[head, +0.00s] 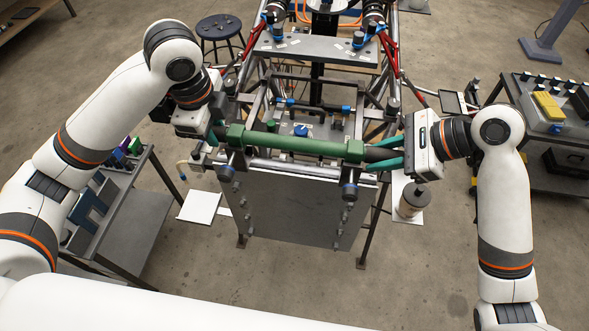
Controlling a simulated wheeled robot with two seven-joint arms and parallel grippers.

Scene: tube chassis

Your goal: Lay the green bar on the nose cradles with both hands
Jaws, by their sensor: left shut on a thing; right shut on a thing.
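The green bar (295,144) lies crosswise over the front of the tube chassis, with a green block near each end. My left gripper (222,131) is shut on the bar's left end; its fingers are mostly hidden. My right gripper (384,153) is shut on the bar's dark right end, with teal fingers on either side. The nose cradles cannot be made out clearly; dark fittings stand near the bar's left (236,160) and right (350,174) ends. I cannot tell whether the bar touches them.
A silver tube (290,168) runs just in front of the bar, above a grey panel (290,208). A grey cart (110,215) stands at left, and a dark table (550,135) with a yellow block (547,106) at right. A stool (219,28) stands behind my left arm.

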